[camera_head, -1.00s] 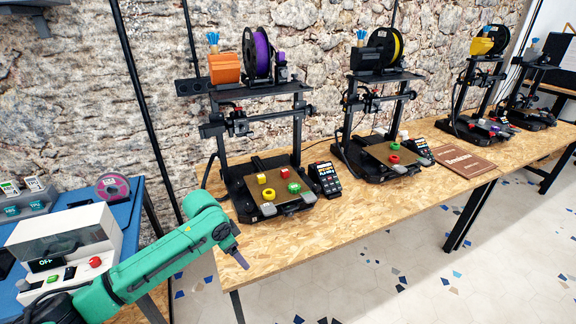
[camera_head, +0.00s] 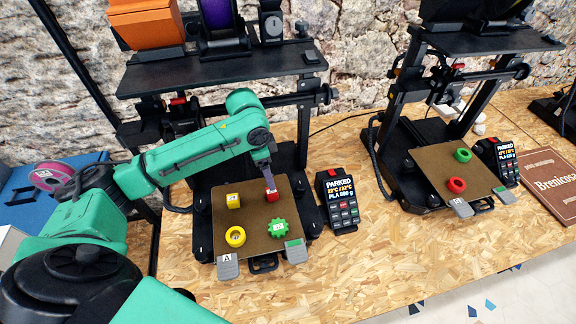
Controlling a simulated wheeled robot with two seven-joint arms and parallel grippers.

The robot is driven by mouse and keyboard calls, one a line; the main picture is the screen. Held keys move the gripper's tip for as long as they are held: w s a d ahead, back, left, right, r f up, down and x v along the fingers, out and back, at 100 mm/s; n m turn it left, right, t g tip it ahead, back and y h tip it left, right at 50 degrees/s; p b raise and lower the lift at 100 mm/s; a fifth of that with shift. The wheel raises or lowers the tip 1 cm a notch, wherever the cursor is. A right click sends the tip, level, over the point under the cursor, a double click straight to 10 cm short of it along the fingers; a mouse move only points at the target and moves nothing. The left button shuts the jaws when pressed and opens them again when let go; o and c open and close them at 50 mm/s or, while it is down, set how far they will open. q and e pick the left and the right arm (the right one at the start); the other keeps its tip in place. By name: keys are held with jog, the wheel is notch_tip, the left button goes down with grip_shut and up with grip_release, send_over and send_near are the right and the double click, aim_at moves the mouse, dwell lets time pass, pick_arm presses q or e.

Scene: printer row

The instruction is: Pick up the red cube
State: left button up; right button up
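The red cube (camera_head: 272,197) lies on the brown print bed (camera_head: 256,236) of the nearest printer, near the bed's back right part. My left gripper (camera_head: 269,184) comes down from above, its purple-grey finger right at the cube's top. The finger hides part of the cube. I cannot tell whether it touches the cube or how wide the fingers stand. My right gripper is not in view.
A yellow cube (camera_head: 233,201), a yellow ring (camera_head: 235,237) and a green gear (camera_head: 278,228) lie on the same bed. A control screen (camera_head: 337,200) stands right of it. The printer's upper shelf (camera_head: 220,72) is behind my arm. A second printer is at right.

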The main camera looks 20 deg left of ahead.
aim_at(270, 192)
pick_arm(q)
jog(key=shift+d+f, duration=0.1)
jog(key=shift+f, duration=0.35)
jog(key=s+f+p, duration=0.2)
jog(key=shift+s+d+f, duration=0.2)
jog(key=shift+d+f, duration=0.15)
jog(key=shift+d, duration=0.05)
jog(key=f, duration=0.1)
jog(key=w+f, duration=0.1)
jog(key=shift+f, duration=0.4)
jog(key=shift+w+f, duration=0.15)
jog(key=shift+w, duration=0.1)
jog(key=shift+s, duration=0.1)
jog(key=c, duration=0.5)
jog(key=shift+s, duration=0.1)
jog(key=c, duration=0.5)
jog(key=shift+r, duration=0.2)
grip_shut()
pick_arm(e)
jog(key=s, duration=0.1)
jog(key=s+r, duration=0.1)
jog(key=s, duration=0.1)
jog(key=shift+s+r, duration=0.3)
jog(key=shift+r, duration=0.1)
